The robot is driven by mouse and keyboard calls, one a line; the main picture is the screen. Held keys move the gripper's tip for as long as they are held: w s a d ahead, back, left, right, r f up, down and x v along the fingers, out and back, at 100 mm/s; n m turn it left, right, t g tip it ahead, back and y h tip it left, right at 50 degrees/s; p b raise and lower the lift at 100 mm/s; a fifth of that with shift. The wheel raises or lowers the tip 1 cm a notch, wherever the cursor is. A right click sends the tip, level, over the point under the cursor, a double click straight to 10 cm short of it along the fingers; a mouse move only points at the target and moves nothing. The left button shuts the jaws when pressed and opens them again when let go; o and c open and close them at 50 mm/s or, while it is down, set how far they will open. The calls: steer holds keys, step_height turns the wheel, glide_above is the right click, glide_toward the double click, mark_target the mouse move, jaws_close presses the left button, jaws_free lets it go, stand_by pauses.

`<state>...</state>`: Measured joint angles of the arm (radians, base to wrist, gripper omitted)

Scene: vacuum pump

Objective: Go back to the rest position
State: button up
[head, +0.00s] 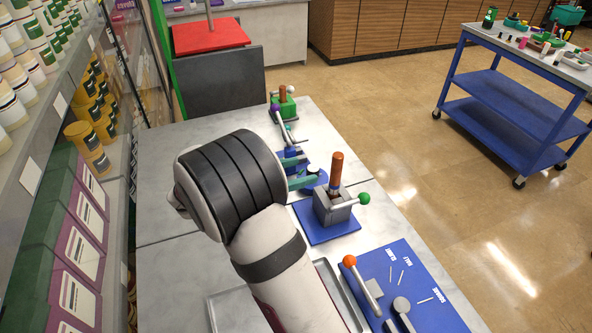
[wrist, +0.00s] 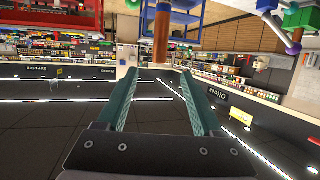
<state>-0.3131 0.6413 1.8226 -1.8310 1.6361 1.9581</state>
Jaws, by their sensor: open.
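My gripper (head: 306,172) is at the end of my arm over the table, its teal fingers partly hidden behind my wrist. In the wrist view the two fingers (wrist: 159,78) are spread apart with nothing between them. To the right of the fingertips in the head view, a grey block device (head: 333,208) with an upright brown handle (head: 337,172) and a green-knobbed lever (head: 364,199) stands on a blue plate. A brown post (wrist: 162,32) shows beyond the fingertips in the wrist view; the gripper appears apart from it.
A green device (head: 284,105) with a brown post stands at the table's back. A blue lettered board (head: 410,282) with an orange-knobbed lever lies in front. Shelves with jars (head: 88,148) line the left. A blue cart (head: 502,108) stands at right, with open floor between.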

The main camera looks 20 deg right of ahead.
steer(key=shift+a, duration=0.1)
stand_by(0.4)
steer(key=s+d+r+n+g+y, duration=0.2)
steer(key=s+g+y, duration=0.3)
steer(key=s, duration=1.1)
steer(key=s+a+f+n+t+y, duration=0.1)
steer(key=s+a+n+y, duration=0.6)
steer(key=s+a+y, duration=0.4)
steer(key=s+a, duration=0.2)
steer(key=s, duration=0.2)
steer(key=shift+a+f, duration=0.35)
steer(key=shift+f, duration=0.05)
